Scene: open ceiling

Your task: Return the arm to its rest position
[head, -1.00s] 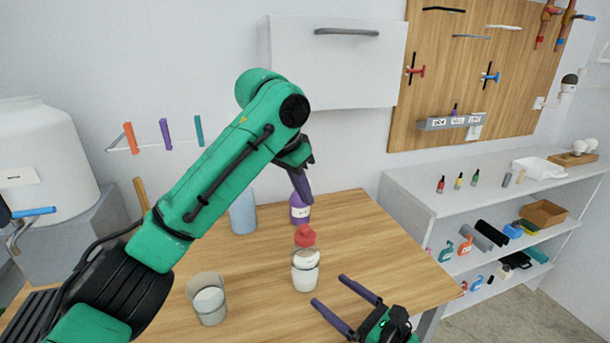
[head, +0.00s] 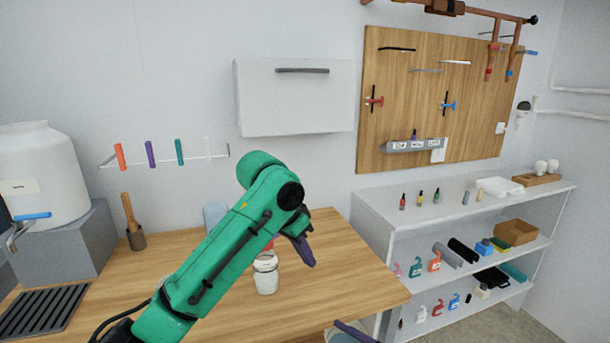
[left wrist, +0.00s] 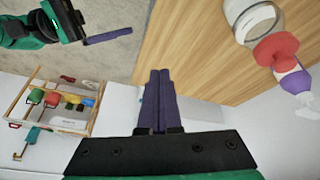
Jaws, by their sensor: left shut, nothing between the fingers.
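My left gripper (head: 303,250) is shut and empty, with its purple fingers pointing down to the right of the white jar (head: 265,280). In the left wrist view its fingers (left wrist: 158,100) lie together with nothing between them. The jar also shows there at the upper right, with a red object (left wrist: 275,48) and a purple bottle (left wrist: 294,80) beyond it. My right gripper (left wrist: 108,38) shows side-on at the upper left of the left wrist view. At the head view's bottom edge only a purple finger (head: 355,332) of it shows, so its opening is unclear.
The wooden table (head: 340,275) is clear to the right of the jar. A wall cabinet (head: 295,100) hangs behind. A shelf unit (head: 385,215) with bottles and tools stands at the right.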

